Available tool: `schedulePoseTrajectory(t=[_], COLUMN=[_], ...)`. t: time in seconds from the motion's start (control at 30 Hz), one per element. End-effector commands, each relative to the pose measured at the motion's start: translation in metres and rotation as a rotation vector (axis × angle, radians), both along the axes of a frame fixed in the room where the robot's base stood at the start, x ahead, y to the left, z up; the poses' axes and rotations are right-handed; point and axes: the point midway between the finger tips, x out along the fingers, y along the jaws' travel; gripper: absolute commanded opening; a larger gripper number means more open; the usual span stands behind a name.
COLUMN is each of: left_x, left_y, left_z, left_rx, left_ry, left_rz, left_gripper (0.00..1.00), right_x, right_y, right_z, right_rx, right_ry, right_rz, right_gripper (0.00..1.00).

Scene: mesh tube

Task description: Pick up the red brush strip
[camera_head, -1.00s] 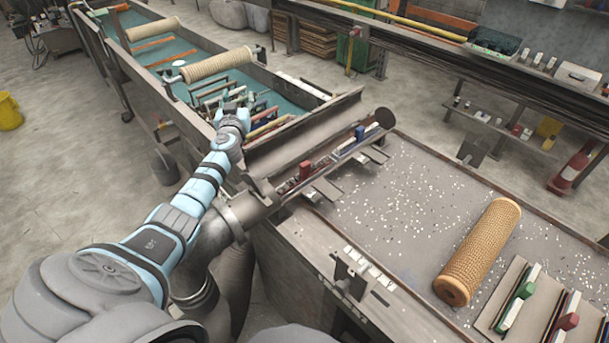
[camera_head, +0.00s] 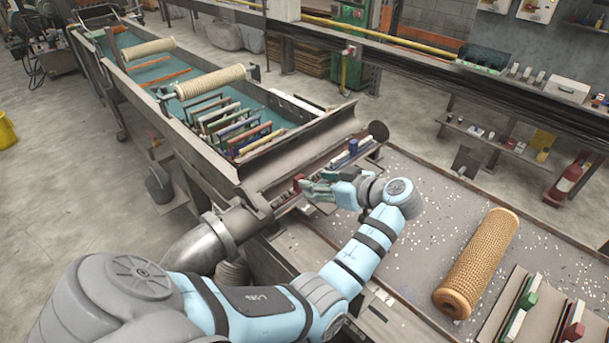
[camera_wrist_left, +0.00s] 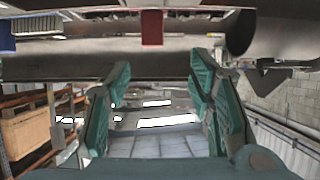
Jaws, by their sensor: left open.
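A brush strip with a red block (camera_head: 297,183) as its handle lies on the narrow rack beside the metal trough, mid-picture in the head view. In the left wrist view the red block (camera_wrist_left: 152,27) shows at the top middle, beyond the fingertips. My left gripper (camera_head: 306,189) is just to the right of the red block, its green fingers pointing toward it. In the left wrist view its two fingers (camera_wrist_left: 160,75) stand apart with nothing between them. The gripper hides part of the rack. My right gripper is out of view.
A brush strip with a blue block (camera_head: 352,147) lies farther along the rack. A woven tan roller (camera_head: 478,262) lies on the speckled table. More strips, with a green block (camera_head: 528,300) and a red block (camera_head: 573,330), lie at lower right. A teal tank (camera_head: 150,72) holds several strips.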

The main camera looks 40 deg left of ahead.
Motion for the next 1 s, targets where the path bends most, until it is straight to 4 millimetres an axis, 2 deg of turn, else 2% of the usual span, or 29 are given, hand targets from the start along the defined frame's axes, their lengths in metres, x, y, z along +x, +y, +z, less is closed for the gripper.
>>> schedulePoseTrajectory(t=[0.03,0.1,0.27,0.4,0.5,0.73,1.0], left_x=[0.001,0.003,0.007,0.014,0.014,0.014,0.014], left_y=[0.012,0.026,0.043,0.065,0.078,0.082,0.081], left_z=[-0.01,-0.017,-0.027,-0.046,-0.049,-0.047,-0.047], left_rx=[0.004,0.003,0.002,0.002,0.001,0.0,0.0], left_ry=[0.001,-0.001,-0.001,-0.001,-0.001,-0.002,-0.002], left_rz=[0.002,-0.001,-0.003,-0.003,-0.003,-0.005,-0.005], left_gripper=[0.48,0.48,0.48,0.48,0.48,0.48,0.05], right_x=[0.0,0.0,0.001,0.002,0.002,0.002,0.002], right_y=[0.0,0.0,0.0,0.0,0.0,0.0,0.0], right_z=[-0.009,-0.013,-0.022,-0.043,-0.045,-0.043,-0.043], right_rx=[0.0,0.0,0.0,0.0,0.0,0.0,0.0], right_ry=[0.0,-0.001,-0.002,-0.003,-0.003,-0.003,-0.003], right_rz=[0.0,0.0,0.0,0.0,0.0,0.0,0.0], right_gripper=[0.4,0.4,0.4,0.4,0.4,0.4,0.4])
